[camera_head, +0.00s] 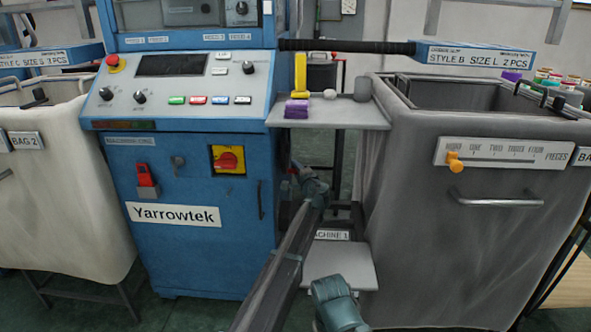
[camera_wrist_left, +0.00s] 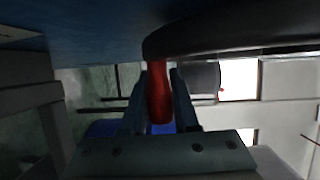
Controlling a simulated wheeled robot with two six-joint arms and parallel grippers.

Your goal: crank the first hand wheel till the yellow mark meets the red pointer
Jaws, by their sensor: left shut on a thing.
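In the left wrist view a black curved rim (camera_wrist_left: 235,38), which looks like the hand wheel, crosses the top. A red handle (camera_wrist_left: 159,98) hangs from it. My left gripper (camera_wrist_left: 160,75) is shut on this handle, with a finger on each side. In the head view my left gripper (camera_head: 296,172) is at the right side of the blue Yarrowtek machine (camera_head: 195,262), below the small grey shelf. The wheel is hidden behind the machine's side there. I cannot make out the yellow mark or the red pointer in either view.
The grey shelf (camera_head: 345,118) holds a yellow block (camera_head: 300,75) and purple pieces (camera_head: 297,108). A grey bin (camera_head: 470,240) stands close on the right, a cream bag bin (camera_head: 65,190) on the left. A narrow gap lies between machine and grey bin.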

